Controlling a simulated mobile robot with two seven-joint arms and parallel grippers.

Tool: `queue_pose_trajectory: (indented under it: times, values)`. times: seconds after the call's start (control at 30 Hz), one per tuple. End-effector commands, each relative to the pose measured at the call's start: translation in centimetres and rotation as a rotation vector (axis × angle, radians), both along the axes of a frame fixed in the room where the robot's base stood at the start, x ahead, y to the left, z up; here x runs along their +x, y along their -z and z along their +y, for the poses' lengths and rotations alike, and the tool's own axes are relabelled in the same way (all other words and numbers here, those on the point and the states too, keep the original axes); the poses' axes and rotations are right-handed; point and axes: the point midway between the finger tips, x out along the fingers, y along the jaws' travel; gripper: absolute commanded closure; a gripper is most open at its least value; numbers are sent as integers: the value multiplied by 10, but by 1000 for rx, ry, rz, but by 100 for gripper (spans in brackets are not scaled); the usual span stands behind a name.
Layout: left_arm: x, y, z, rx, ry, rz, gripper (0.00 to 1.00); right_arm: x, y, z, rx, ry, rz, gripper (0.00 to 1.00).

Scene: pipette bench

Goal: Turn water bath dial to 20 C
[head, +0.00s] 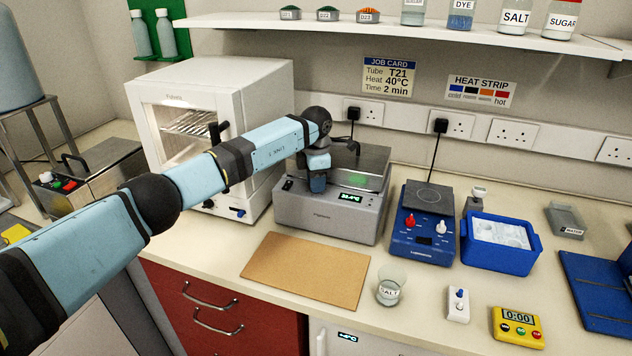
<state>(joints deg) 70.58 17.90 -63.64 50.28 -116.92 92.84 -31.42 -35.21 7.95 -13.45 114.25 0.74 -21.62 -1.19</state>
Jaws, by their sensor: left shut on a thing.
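The water bath (330,216) is a grey box with a metal lid (360,163), standing at mid-bench. A small green display (350,198) is lit on its front, but its figures are too small to read surely. My left arm reaches across from the left, and my left gripper (317,186) points down at the bath's front, left of the display. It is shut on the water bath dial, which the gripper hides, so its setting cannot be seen. My right gripper is not in view.
A white oven (205,110) stands left of the bath. A blue hotplate (424,240) and a blue ice tub (500,262) stand to the right. A job card (388,76) reads 40°C.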

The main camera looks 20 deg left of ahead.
Motion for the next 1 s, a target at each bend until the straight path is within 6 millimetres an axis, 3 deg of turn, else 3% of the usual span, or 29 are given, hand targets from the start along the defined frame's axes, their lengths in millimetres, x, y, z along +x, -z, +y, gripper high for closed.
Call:
queue_pose_trajectory:
  times: [0.6,1.0]
  values:
    - [0,-1,0,2,-582,0,96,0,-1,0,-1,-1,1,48]
    - [0,-1,0,2,-881,0,96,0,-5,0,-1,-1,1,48]
